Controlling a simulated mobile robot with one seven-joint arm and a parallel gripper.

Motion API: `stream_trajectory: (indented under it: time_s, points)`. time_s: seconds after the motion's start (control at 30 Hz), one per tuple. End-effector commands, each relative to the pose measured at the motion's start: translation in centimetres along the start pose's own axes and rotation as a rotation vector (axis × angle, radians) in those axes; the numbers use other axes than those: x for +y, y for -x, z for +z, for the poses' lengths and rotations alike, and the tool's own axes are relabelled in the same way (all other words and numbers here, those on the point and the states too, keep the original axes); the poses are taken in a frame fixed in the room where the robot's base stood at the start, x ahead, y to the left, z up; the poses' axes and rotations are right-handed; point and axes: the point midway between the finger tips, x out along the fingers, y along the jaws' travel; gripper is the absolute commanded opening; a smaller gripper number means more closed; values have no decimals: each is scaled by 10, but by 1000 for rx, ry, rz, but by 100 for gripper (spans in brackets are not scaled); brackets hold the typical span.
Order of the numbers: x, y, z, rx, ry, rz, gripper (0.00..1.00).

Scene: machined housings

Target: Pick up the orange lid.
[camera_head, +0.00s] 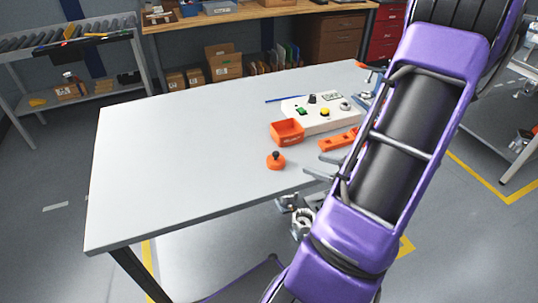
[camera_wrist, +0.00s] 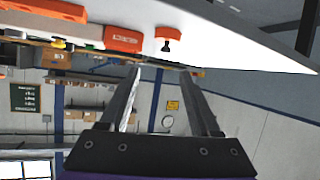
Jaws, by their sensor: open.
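The orange lid (camera_head: 276,162) is a small round disc with a black knob on top. It rests on the pale table (camera_head: 180,170), near its front edge. In the wrist view the lid (camera_wrist: 168,33) shows at the top, beyond the fingers, with its knob pointing down the picture. My gripper (camera_wrist: 160,73) is open, with nothing between its fingers. In the head view its grey fingers (camera_head: 322,166) show to the right of the lid, apart from it, partly hidden by my purple arm.
An open orange bin (camera_head: 287,132) stands just behind the lid. An orange block with holes (camera_head: 338,140) and a white control box (camera_head: 322,113) with buttons and knobs are to the right. A blue rod (camera_head: 283,99) lies behind. The table's left side is clear.

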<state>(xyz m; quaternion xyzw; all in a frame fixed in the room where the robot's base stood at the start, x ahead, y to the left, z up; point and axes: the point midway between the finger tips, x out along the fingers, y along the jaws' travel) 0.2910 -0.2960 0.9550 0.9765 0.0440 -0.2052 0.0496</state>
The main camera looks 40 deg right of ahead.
Motion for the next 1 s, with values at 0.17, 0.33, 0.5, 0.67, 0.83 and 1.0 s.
stream_trajectory:
  time_s: [0.17, 0.33, 0.5, 0.67, 0.83, 1.0]
  points:
    - [-13, 1, 2, 27, -84, -16, 64]
    - [-14, -30, 1, 28, -83, -21, 64]
    - [-14, -68, 0, 26, -82, -19, 64]
    - [-14, -98, -1, 26, -82, -17, 64]
    - [-13, -115, -2, 25, -80, -14, 64]
    - [-13, -127, -2, 26, -80, -15, 64]
